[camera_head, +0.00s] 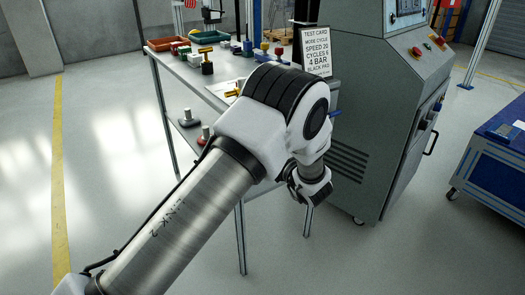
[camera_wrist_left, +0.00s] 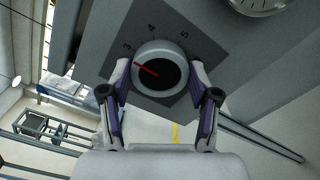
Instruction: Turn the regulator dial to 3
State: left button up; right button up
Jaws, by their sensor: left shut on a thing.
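The regulator dial (camera_wrist_left: 172,56) is a round knob with a pale rim, a black centre and a red pointer. It sits on a dark square plate (camera_wrist_left: 190,38) marked 3, 4 and 5 in the left wrist view. The red pointer aims left and slightly up, close to the 3 but a little below it in the picture. My left gripper (camera_wrist_left: 160,76) has one finger on each side of the dial and is shut on it. In the head view my left arm hides the dial and most of the gripper. My right gripper is not in view.
A grey machine cabinet (camera_head: 365,110) stands beside a work table (camera_head: 165,62) with trays and small parts. A test card (camera_head: 316,50) reads "4 BAR". A round gauge (camera_wrist_left: 258,4) is above the dial. A blue cart (camera_head: 495,165) stands at right.

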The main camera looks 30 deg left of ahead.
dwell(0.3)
pick_arm(q)
jog(key=o, duration=1.2)
jog(key=shift+c, duration=0.2)
jog(key=v, duration=0.7)
jog(key=shift+d, duration=0.2)
jog(key=shift+s, duration=0.1)
